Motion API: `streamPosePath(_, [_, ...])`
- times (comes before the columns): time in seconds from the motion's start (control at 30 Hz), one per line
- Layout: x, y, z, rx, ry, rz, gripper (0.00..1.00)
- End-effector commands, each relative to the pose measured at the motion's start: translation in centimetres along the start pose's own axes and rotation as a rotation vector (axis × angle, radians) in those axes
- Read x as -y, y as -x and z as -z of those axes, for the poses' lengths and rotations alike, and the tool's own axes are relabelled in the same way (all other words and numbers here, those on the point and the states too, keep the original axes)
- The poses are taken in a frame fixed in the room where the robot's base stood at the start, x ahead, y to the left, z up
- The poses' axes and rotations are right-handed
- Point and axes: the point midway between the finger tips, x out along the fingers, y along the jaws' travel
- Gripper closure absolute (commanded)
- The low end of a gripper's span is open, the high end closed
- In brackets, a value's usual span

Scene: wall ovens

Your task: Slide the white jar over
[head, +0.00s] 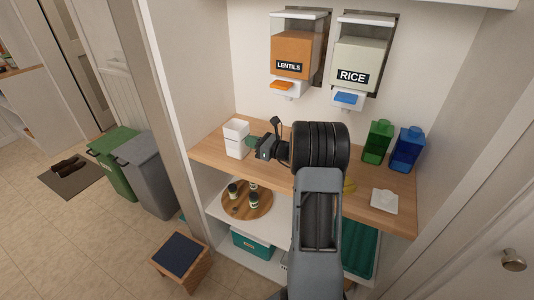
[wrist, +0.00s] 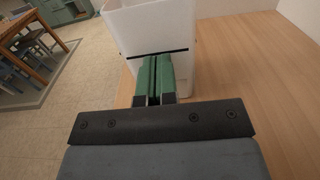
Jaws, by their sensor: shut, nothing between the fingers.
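The white jar (head: 236,146) stands upright on the wooden shelf, near its left end. It is square-sided with a thin dark line around it. In the wrist view the jar (wrist: 150,25) fills the top middle, and its top is cut off by the frame. My gripper (head: 251,141) is right of the jar, pointing left at its side. In the wrist view the green fingers of my gripper (wrist: 153,62) are together and empty, their tips at the jar's wall. I cannot tell whether they touch it. The fingers hide part of the jar's lower wall.
The wooden shelf (head: 208,151) has a little room left of the jar, up to the side panel. A lentils dispenser (head: 294,50) and a rice dispenser (head: 358,60) hang above. Green (head: 377,143) and blue (head: 407,150) containers and a white dish (head: 384,201) sit at the right.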

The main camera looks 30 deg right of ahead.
Motion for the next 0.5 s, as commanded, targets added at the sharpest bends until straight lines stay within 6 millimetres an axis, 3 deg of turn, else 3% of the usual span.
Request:
streamPosePath(0.3, [0.1, -4.7, 0.2, 0.0, 0.001, 0.001, 1.0])
streamPosePath(0.5, [-0.1, -6.3, 0.1, -0.001, -0.001, 0.0, 1.0])
